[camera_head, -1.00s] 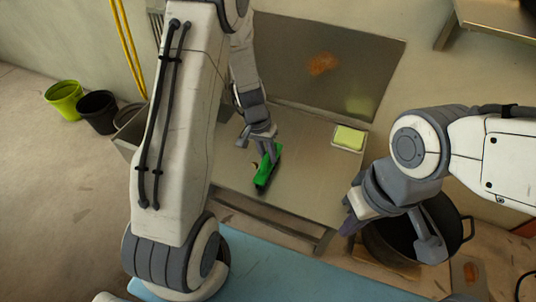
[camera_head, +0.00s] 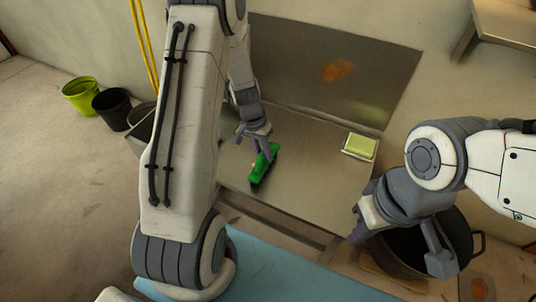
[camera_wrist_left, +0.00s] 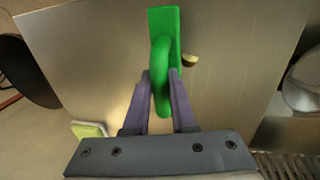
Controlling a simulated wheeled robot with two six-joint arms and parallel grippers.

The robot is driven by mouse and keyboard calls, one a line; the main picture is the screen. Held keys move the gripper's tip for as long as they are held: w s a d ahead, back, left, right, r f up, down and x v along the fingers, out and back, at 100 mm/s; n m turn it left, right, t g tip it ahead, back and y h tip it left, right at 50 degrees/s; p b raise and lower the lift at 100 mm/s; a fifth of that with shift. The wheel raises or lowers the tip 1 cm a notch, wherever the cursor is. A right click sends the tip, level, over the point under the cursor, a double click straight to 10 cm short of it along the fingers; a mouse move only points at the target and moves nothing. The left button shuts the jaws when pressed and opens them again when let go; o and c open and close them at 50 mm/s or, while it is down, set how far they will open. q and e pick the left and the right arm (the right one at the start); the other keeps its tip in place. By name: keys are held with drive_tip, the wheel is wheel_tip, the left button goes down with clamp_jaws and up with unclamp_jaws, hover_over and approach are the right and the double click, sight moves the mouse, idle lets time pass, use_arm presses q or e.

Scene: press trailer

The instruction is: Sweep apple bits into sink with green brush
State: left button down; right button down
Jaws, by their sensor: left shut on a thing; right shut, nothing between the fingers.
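The green brush (camera_head: 264,165) is in my left gripper (camera_head: 265,144), over the metal counter (camera_head: 310,190). In the left wrist view, the fingers (camera_wrist_left: 165,95) close on the curved handle of the brush (camera_wrist_left: 168,25). One small pale apple bit (camera_wrist_left: 190,60) lies on the counter just right of the brush in that view. Whether the bristles touch the counter is unclear. My right gripper (camera_head: 357,234) is shut and empty near the counter's front right corner. A round grey metal edge (camera_wrist_left: 306,85), perhaps the sink, shows at the wrist view's right; my left arm hides the counter's left end in the head view.
A yellow-green sponge (camera_head: 360,146) lies at the counter's back right. A large black pot (camera_head: 465,235) stands right, by my right arm. Green (camera_head: 80,96) and black (camera_head: 111,108) buckets stand on the floor at left. The counter's middle is clear.

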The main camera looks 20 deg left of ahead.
use_arm(q)
drive_tip(key=shift+a, duration=0.1)
drive_tip(key=shift+w+a, duration=0.1)
drive_tip(key=shift+a, duration=2.35)
drive_tip(key=shift+w+a+p, duration=0.1)
drive_tip(key=shift+a+p, duration=0.45)
drive_tip(key=shift+a, duration=1.95)
drive_tip(key=shift+w+a+p, duration=0.1)
drive_tip(key=shift+a+p, duration=0.25)
drive_tip(key=shift+a, duration=2.15)
drive_tip(key=shift+a, duration=0.15)
drive_tip(key=shift+a, duration=1.3)
